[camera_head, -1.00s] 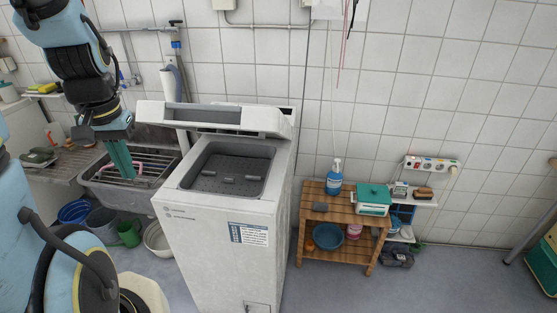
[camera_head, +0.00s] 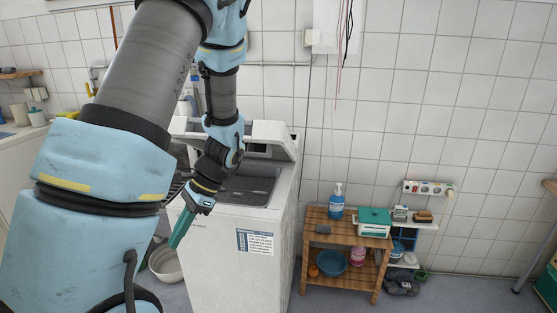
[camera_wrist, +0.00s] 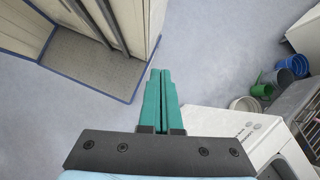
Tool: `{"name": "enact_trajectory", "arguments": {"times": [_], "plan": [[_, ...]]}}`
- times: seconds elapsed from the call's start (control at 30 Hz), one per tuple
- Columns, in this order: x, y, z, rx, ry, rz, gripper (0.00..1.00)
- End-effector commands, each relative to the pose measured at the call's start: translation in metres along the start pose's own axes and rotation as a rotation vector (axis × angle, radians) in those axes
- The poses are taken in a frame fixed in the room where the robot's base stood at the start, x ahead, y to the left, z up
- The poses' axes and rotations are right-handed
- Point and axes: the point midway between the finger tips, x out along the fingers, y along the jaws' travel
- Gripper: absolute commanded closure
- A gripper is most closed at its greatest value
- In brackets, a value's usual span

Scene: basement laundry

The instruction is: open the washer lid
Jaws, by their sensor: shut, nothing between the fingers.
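The white top-loading washer (camera_head: 222,262) stands at the centre of the head view. My gripper (camera_head: 177,241) has teal fingers and points down and left at the washer's front left corner, apart from the lid. In the wrist view the fingers (camera_wrist: 166,74) are together and empty, and part of the washer (camera_wrist: 225,124) shows at lower right.
A wooden stand (camera_head: 321,248) with a blue bottle (camera_head: 337,203) and a teal-lidded box (camera_head: 374,221) is right of the washer. A pale basin (camera_head: 165,264) sits on the floor at left. Several buckets, one green (camera_wrist: 262,90), show in the wrist view. Floor further right is open.

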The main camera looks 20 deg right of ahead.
Motion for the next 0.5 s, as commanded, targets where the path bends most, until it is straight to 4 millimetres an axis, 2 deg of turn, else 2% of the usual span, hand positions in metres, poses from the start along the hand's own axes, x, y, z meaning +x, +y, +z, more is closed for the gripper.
{"name": "enact_trajectory", "arguments": {"times": [0.03, 0.13, 0.27, 0.4, 0.5], "plan": [[0.007, -0.005, -0.014, 0.102, -0.088, -0.048, 1.00], [0.007, -0.020, -0.031, 0.304, -0.288, -0.153, 1.00], [-0.010, -0.041, -0.059, 0.532, -0.577, -0.302, 1.00], [-0.052, -0.052, -0.101, 0.712, -0.921, -0.476, 1.00], [-0.093, -0.044, -0.140, 0.786, -1.180, -0.606, 1.00]]}}
